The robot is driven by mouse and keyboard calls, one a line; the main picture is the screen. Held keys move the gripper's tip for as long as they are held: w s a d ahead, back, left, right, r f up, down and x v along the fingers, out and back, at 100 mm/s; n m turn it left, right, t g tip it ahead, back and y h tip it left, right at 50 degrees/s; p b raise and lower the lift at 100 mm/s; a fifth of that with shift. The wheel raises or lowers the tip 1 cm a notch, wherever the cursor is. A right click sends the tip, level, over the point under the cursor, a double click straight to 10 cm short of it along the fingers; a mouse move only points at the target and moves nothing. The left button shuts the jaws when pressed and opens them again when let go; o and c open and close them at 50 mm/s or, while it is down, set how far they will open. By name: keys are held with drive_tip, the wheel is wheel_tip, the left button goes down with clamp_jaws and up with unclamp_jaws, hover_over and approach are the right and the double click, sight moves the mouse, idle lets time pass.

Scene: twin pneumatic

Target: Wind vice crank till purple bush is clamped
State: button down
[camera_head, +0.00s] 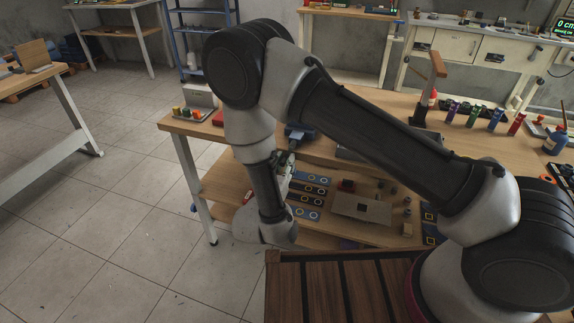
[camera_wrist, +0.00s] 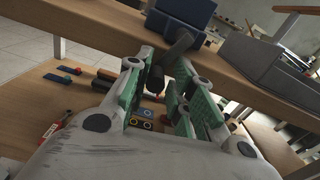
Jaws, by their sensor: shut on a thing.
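The blue vice (camera_wrist: 180,15) sits at the table's front edge in the upper middle of the wrist view. In the head view it shows partly, behind my arm (camera_head: 299,132). Its dark crank (camera_wrist: 180,46) reaches down from the vice to a dark handle (camera_wrist: 156,79) between my fingers. My gripper (camera_wrist: 161,82), with green finger pads, is shut on the crank handle. In the head view my gripper (camera_head: 285,160) is just below the vice and partly hidden by my wrist. I cannot make out the purple bush or the jaw gap.
The wooden table edge (camera_wrist: 95,27) runs close by my fingers. A lower shelf (camera_head: 225,186) holds dark blue strips with rings (camera_head: 306,198) and a grey plate (camera_head: 362,208). Open floor lies at the left.

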drive_tip(key=shift+w+a+r+m, duration=0.15)
drive_tip(key=shift+a+r+m, duration=0.2)
drive_tip(key=shift+m, duration=0.4)
drive_tip(key=shift+w+a+r+m, duration=0.1)
drive_tip(key=shift+a+m, duration=0.3)
drive_tip(key=shift+m, duration=0.35)
drive_tip(key=c, duration=2.2)
unclamp_jaws()
drive_tip(key=o, duration=0.8)
drive_tip(key=shift+c, duration=0.2)
wheel_tip(320, 180, up, 10)
